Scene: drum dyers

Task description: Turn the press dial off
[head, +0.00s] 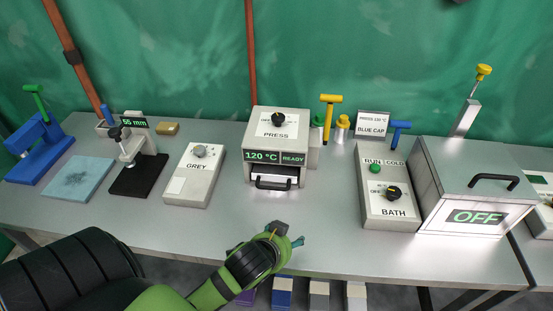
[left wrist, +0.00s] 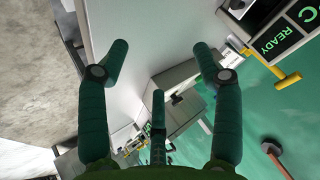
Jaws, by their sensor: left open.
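The press (head: 276,150) is a beige box at the middle back of the table. Its black dial (head: 278,119) sits on the top face above the word PRESS. Its front display (head: 274,157) reads 120 °C and READY, and it shows in part at the top right of the left wrist view (left wrist: 283,38). My left gripper (head: 290,240) is in front of and below the press, apart from it, near the table's front edge. In the left wrist view its fingers (left wrist: 160,65) are spread, with nothing between them. My right gripper is in neither view.
The GREY box (head: 195,176) stands left of the press. The BATH box (head: 388,195) with its dial and green button, and a lidded bath (head: 477,185) reading OFF, stand at the right. A yellow T-handle (head: 330,108) rises right of the press. Table surface (head: 325,205) between press and BATH box is clear.

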